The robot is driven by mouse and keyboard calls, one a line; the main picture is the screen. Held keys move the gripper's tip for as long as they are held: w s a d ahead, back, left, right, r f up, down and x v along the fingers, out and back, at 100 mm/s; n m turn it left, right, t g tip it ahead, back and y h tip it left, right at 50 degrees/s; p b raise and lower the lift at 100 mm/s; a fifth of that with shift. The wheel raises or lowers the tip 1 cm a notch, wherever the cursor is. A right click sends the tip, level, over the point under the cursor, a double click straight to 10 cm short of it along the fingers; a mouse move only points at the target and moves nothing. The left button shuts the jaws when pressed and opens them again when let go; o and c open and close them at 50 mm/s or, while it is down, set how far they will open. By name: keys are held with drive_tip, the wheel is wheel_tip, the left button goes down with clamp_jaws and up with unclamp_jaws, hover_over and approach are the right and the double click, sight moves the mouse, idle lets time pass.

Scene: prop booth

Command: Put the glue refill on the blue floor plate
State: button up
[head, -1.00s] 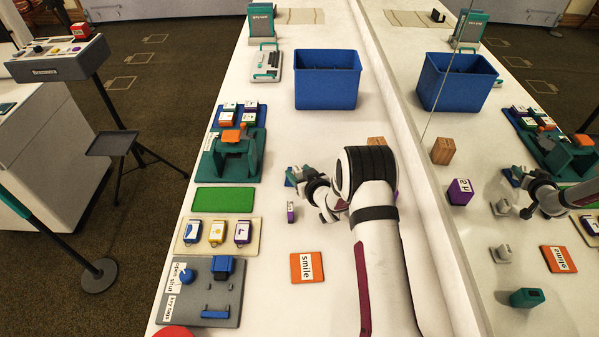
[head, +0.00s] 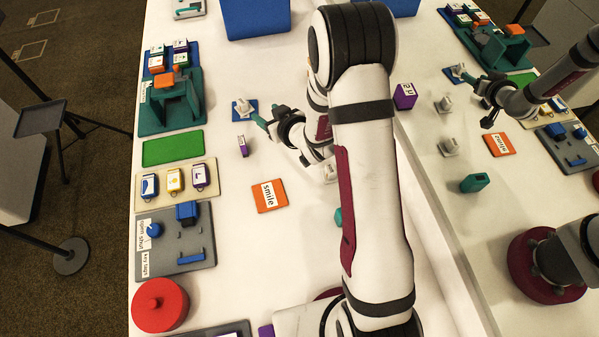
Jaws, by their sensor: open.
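A small blue plate (head: 237,115) lies on the white table left of my gripper, with a grey-white piece (head: 243,106) standing on it. My gripper (head: 268,127) is open, low over the table just right of the plate. A slim teal piece (head: 260,121) shows at its tip, close to the plate's right edge. I cannot tell whether that is the glue refill or whether it touches the plate. No label reads as glue refill. My wrist and forearm hide the table to the right.
A small purple piece (head: 243,146) and an orange "smile" tile (head: 268,195) lie nearby. A green mat (head: 172,148), a tag tray (head: 174,199) and a grey switch panel (head: 174,240) line the left. A red round object (head: 160,304) is at front. A mirror on the right repeats the scene.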

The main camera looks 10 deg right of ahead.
drive_tip(key=s+d+r+m+g+h, duration=0.2)
drive_tip(key=s+d+r+m+g, duration=0.1)
drive_tip(key=s+r, duration=0.3)
drive_tip(key=s+d+r+m+g+h, duration=0.2)
drive_tip(key=s+d+r+g+h, duration=0.15)
drive_tip(key=s, duration=0.45)
drive_tip(key=s+a+r+m+g+y, duration=0.1)
drive_tip(key=s+a+r+m+g, duration=0.1)
drive_tip(key=s, duration=0.9)
drive_tip(key=s+a+r+m+g+y, duration=0.2)
drive_tip(key=s+a+r+g, duration=0.1)
drive_tip(key=s, duration=0.8)
drive_tip(key=shift+s, duration=0.25)
